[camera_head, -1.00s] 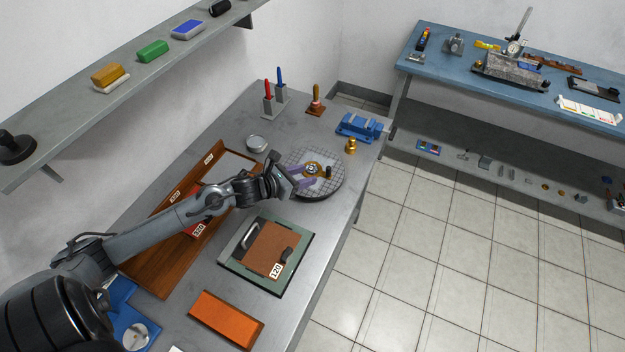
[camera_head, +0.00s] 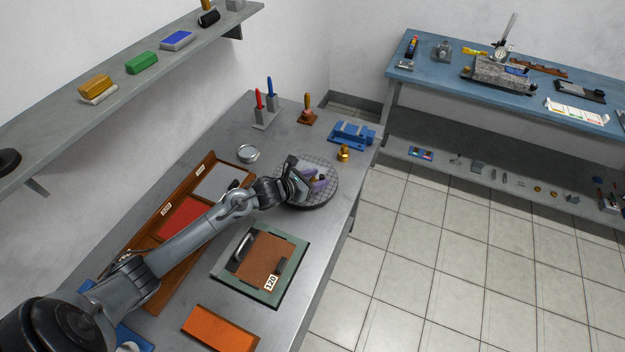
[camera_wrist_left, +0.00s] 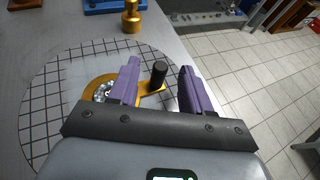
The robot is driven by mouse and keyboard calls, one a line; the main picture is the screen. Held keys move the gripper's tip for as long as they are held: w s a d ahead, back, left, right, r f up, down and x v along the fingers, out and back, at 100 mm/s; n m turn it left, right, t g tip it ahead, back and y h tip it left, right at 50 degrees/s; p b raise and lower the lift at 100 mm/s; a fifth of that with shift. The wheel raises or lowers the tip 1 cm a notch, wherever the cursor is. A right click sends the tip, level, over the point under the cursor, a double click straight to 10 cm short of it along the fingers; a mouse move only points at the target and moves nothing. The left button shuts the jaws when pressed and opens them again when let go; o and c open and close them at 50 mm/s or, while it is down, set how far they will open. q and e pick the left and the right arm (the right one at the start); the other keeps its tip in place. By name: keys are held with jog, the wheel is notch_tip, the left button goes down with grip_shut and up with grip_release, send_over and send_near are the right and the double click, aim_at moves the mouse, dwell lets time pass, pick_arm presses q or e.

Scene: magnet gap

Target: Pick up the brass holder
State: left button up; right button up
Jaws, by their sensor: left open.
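The brass holder (camera_wrist_left: 147,89) lies flat on a round gridded plate (camera_wrist_left: 42,98). It has a ring at the left, partly hidden behind a finger, and an arm with an upright black knob (camera_wrist_left: 159,72). My left gripper (camera_head: 314,184) is over the plate with its purple fingers apart. In the left wrist view, the fingers (camera_wrist_left: 160,66) stand either side of the knob, with a gap to it. I cannot tell how far down they reach beside it. In the head view, the gripper hides most of the holder. My right gripper is not in view.
A brass knob-shaped piece (camera_head: 343,153) and a blue vise-like block (camera_head: 352,135) stand beyond the plate. A round metal dish (camera_head: 248,153) is at its left. A green-framed board (camera_head: 295,262) and a wooden tray (camera_head: 152,243) lie nearer. The bench's right edge is close to the plate.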

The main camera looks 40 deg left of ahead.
pick_arm(q)
jog(key=shift+x, duration=1.35)
grip_shut()
